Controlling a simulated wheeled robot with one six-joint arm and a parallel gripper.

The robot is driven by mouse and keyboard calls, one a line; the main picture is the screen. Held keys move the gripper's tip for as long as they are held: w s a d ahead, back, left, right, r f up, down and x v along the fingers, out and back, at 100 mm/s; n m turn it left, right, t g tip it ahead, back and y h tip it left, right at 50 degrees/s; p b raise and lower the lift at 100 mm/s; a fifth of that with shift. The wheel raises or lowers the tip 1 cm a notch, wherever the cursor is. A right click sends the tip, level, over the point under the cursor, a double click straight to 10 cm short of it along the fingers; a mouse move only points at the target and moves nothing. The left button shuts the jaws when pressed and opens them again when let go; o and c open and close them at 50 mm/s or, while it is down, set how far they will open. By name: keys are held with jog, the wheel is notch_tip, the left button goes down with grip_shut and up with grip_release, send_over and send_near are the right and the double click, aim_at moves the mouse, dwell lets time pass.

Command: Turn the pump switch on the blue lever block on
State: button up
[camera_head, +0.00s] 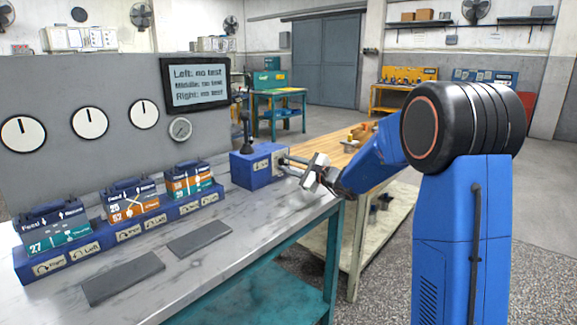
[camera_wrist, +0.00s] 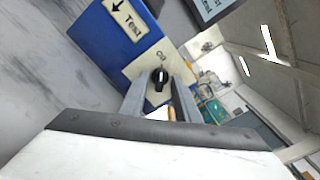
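The blue lever block (camera_head: 257,169) stands at the right end of the grey bench, with a black upright lever (camera_head: 246,125) on top. In the wrist view the block (camera_wrist: 108,42) shows a "Test" label with an arrow. Its face beside that carries a black round pump switch (camera_wrist: 160,78) with a light pointer mark, below a small label that seems to read "On". My gripper (camera_head: 283,165) reaches the block's right side. In the wrist view my gripper (camera_wrist: 160,84) has its two grey fingers apart, one on each side of the switch, with gaps visible. Contact cannot be told.
A blue strip with several labelled feed/speed blocks (camera_head: 130,200) runs along the bench. Two dark plates (camera_head: 200,243) lie in front. A screen (camera_head: 197,84) reads "no test" on three lines. A wooden-topped table (camera_head: 345,158) stands behind my arm.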

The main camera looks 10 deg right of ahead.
jog(key=shift+c, duration=0.2)
grip_shut()
jog(key=shift+m, duration=0.3)
jog(key=m, duration=1.1)
jog(key=shift+m, duration=0.4)
jog(key=m, duration=0.5)
jog(key=shift+s+a, duration=0.1)
jog(key=shift+m, duration=0.4)
